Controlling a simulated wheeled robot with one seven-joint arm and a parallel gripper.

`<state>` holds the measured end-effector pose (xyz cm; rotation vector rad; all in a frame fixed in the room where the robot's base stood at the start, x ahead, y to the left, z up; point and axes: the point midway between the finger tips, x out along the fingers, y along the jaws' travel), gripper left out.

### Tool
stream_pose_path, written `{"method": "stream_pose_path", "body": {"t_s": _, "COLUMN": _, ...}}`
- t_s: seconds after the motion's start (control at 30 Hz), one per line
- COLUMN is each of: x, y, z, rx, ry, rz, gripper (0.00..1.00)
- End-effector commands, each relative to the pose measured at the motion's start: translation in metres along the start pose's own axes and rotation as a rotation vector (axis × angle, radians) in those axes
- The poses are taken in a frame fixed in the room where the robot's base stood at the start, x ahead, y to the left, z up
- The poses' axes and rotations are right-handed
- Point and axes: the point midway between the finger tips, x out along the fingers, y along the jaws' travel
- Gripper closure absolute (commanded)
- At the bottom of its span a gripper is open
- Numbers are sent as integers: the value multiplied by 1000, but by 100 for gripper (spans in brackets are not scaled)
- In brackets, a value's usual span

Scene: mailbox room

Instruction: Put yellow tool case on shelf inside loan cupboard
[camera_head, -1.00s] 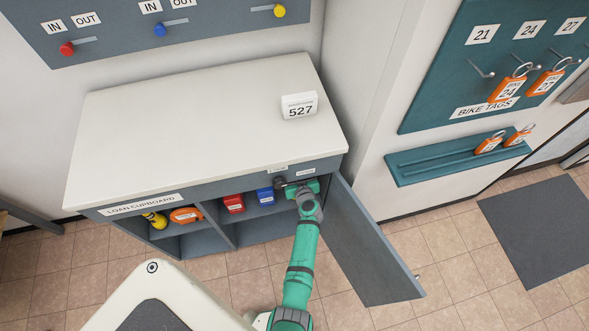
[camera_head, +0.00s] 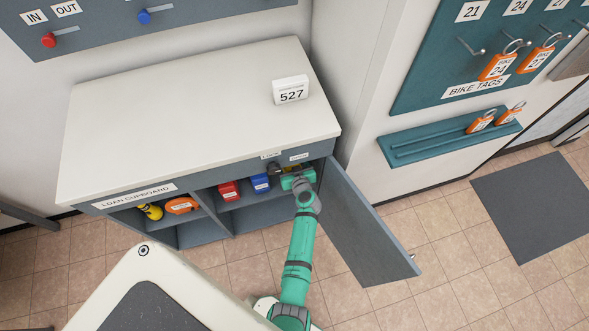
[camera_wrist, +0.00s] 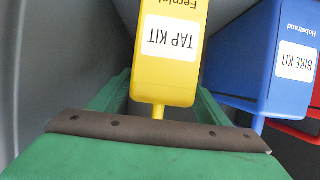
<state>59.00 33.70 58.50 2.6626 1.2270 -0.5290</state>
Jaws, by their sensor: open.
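The yellow tool case (camera_wrist: 172,50), labelled TAP KIT, fills the upper middle of the wrist view, its label upside down. Its narrow handle end points toward my palm. My gripper (camera_wrist: 165,84) is open, with one green finger on each side of the case. I cannot tell whether either finger touches it. In the head view my gripper (camera_head: 297,180) reaches into the right end of the loan cupboard (camera_head: 160,222), at shelf height beside the blue case. The yellow case is mostly hidden there by the gripper and cupboard top.
A blue BIKE KIT case (camera_wrist: 270,60) stands beside the yellow one, with a red case (camera_head: 229,190) beyond. An orange case (camera_head: 181,205) and a yellow item (camera_head: 150,211) sit in the left compartment. The open cupboard door (camera_head: 368,225) stands right of my arm.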

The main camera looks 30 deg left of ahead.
Motion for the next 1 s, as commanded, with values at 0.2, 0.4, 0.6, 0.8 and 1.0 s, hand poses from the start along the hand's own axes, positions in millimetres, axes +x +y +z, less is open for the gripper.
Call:
{"method": "stream_pose_path", "body": {"t_s": 0.2, "x": -45, "y": 0, "z": 1, "rx": 0, "ry": 0, "rz": 2, "gripper": 30}}
{"method": "stream_pose_path", "body": {"t_s": 0.4, "x": -76, "y": 0, "z": 1, "rx": 0, "ry": -1, "rz": 1, "gripper": 30}}
{"method": "stream_pose_path", "body": {"t_s": 0.6, "x": -89, "y": 0, "z": 0, "rx": -1, "ry": 0, "rz": 0, "gripper": 30}}
{"method": "stream_pose_path", "body": {"t_s": 0.8, "x": -92, "y": 0, "z": 1, "rx": 0, "ry": -1, "rz": 1, "gripper": 30}}
{"method": "stream_pose_path", "body": {"t_s": 1.0, "x": -123, "y": 5, "z": 26, "rx": 31, "ry": -35, "rz": 72, "gripper": 30}}
